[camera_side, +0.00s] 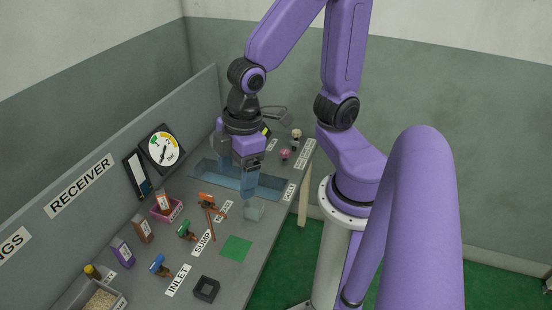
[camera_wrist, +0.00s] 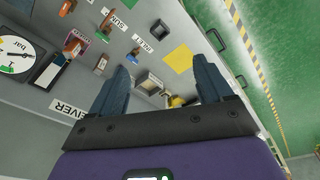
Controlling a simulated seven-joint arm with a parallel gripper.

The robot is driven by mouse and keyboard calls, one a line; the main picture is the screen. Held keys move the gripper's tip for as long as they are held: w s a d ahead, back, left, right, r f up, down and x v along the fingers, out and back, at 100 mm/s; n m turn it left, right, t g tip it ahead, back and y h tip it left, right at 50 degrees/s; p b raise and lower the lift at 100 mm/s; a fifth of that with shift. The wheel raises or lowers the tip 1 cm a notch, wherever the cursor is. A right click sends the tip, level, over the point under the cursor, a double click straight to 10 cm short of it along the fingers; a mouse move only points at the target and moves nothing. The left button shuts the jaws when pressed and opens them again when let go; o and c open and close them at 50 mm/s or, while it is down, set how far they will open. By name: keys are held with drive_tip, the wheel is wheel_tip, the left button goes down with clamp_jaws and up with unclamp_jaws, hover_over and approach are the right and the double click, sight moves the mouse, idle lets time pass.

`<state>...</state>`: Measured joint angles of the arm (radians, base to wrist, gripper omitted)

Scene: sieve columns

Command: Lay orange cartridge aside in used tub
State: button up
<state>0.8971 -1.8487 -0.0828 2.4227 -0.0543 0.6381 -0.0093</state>
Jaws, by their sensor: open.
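An orange-brown cartridge (camera_side: 163,199) with a pale label stands in a small pink tub (camera_side: 176,213) near the back panel in the side view. The same cartridge (camera_wrist: 72,45) shows at the upper left of the wrist view. A similar brown cartridge (camera_side: 142,230) and a purple one (camera_side: 122,253) stand in a row toward the front left. I cannot read the tub's label. My gripper (camera_side: 238,182) is open and empty, pointing down over the blue sunken basin, to the right of the pink tub. Its two fingers (camera_wrist: 162,66) are spread in the wrist view.
Orange (camera_side: 210,199), green (camera_side: 185,230) and blue (camera_side: 158,264) valve handles stand on the bench in front of the cartridges. A black open box (camera_side: 206,288) sits at the front. A gauge (camera_side: 162,149) stands against the panel.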

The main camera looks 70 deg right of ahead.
drive_tip(key=s+d+r+n+g+h, duration=0.1)
drive_tip(key=s+d+r, duration=0.1)
drive_tip(key=s+d, duration=0.2)
drive_tip(key=s, duration=0.3)
drive_tip(key=shift+r, duration=0.15)
